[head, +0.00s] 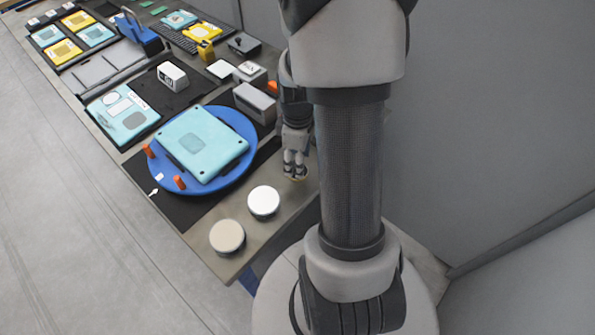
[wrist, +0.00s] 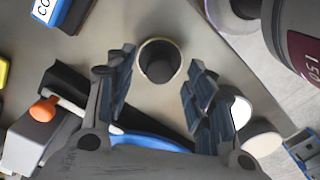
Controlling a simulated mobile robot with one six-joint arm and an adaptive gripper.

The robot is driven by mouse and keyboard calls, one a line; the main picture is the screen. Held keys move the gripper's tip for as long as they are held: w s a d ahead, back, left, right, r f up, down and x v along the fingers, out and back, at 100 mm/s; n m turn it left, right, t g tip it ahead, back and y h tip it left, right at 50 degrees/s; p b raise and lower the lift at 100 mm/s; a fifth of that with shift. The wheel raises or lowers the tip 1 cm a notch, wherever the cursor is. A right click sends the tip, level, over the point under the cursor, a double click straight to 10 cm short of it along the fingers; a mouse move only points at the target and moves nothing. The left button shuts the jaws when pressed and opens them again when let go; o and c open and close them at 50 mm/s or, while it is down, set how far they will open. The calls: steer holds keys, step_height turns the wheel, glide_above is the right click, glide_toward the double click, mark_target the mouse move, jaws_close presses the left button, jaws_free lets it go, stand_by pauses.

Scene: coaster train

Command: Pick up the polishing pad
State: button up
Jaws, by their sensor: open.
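My gripper (head: 295,168) is low over the near right part of the bench, its fingers pointing down. In the wrist view my gripper (wrist: 160,72) is open. A round dark piece with a tan rim (wrist: 160,60) stands between and just beyond the fingertips, with gaps on both sides. It may be the polishing pad; its tan edge (head: 299,179) barely shows under the fingers in the head view. A white-topped disc (head: 263,201) and a beige-topped disc (head: 227,236) stand to the left and nearer; I cannot tell their use.
A blue turntable (head: 245,174) carries a light-blue panel (head: 203,144) left of my gripper. A grey box (head: 256,102) stands behind. In the wrist view, a blue labelled block (wrist: 52,10) is at upper left and an orange knob (wrist: 43,109) at left.

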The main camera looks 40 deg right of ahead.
step_height(320, 180, down, 2)
steer(key=shift+f, duration=0.15)
steer(key=shift+c, duration=0.4)
jaws_close()
